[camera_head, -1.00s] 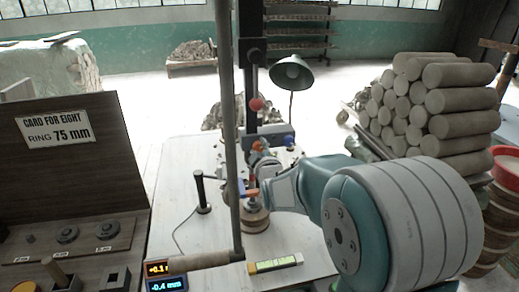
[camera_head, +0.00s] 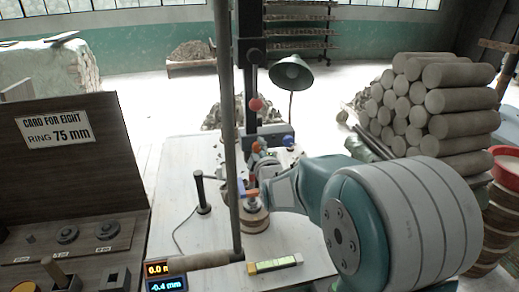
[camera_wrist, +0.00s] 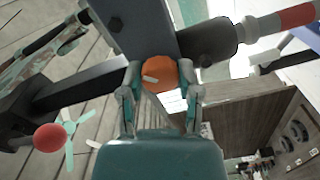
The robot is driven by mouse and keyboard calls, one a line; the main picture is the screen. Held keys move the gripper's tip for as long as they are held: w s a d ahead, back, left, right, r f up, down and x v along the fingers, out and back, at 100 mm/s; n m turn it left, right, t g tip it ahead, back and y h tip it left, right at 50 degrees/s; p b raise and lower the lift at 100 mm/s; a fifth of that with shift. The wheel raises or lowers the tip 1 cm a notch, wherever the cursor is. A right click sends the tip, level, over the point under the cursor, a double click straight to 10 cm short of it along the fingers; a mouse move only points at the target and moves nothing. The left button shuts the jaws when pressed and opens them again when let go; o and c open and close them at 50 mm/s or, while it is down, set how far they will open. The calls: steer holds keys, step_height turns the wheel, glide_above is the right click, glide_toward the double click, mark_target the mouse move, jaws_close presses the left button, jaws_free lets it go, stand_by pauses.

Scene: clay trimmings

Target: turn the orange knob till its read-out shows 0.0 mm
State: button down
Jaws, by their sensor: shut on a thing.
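The orange knob (camera_wrist: 158,75) has a pale mark on its face and sits between the two fingers of my gripper (camera_wrist: 162,72) in the wrist view. The fingers are shut on its sides. In the head view my arm reaches to the press column, and the grip itself is small and partly hidden there.
A long lever (camera_head: 228,130) with a wooden handle (camera_head: 200,261) stands before the column. A blue knob (camera_head: 288,141) and a red ball (camera_head: 256,104) are near the grip. A lamp (camera_head: 292,72) stands behind. A card (camera_head: 55,127) reads RING 75 mm.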

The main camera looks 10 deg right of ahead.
steer(key=shift+c, duration=2.3)
jaws_free()
steer(key=shift+a+f, duration=0.1)
steer(key=shift+a, duration=0.05)
steer(key=shift+o, duration=0.8)
steer(key=shift+a, duration=0.15)
steer(key=shift+s, duration=0.2)
steer(key=s, duration=1.1)
steer(key=shift+s, duration=0.25)
